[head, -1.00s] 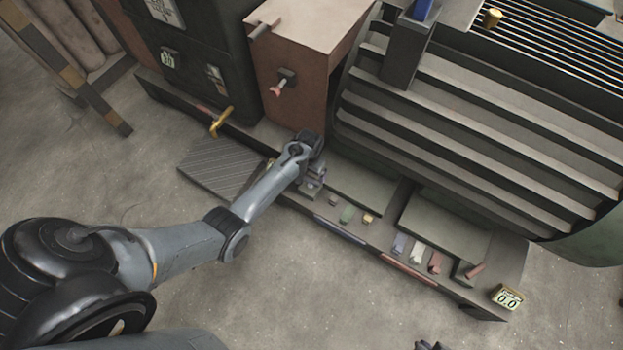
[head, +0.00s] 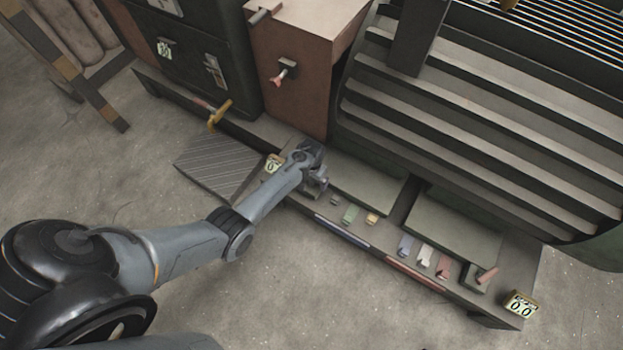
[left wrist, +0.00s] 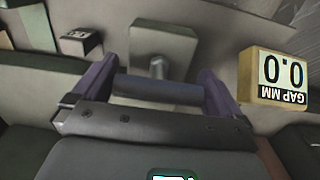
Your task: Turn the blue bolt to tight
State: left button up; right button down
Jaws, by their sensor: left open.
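In the left wrist view a bolt with a dark blue-grey crossbar (left wrist: 158,90) stands in front of a grey-green block (left wrist: 165,40); its metal shank runs into the block. My left gripper (left wrist: 158,85) is open, with one purple-tinted finger at each end of the crossbar. I cannot tell whether the fingers touch it. In the head view my left gripper (head: 318,184) is low at the ledge (head: 375,250), and it hides the bolt there. A gap display reading 0.0 (left wrist: 275,75) is right of the bolt in the wrist view. My right gripper is out of view.
Several small coloured pieces, including a blue-grey one (head: 404,244), sit along the ledge. A second 0.0 display (head: 520,304) is at its right end. A ribbed machine housing (head: 480,140) and a brown box (head: 295,70) rise behind. The floor in front is clear.

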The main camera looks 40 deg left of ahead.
pick_arm(q)
jog(key=c, duration=0.8)
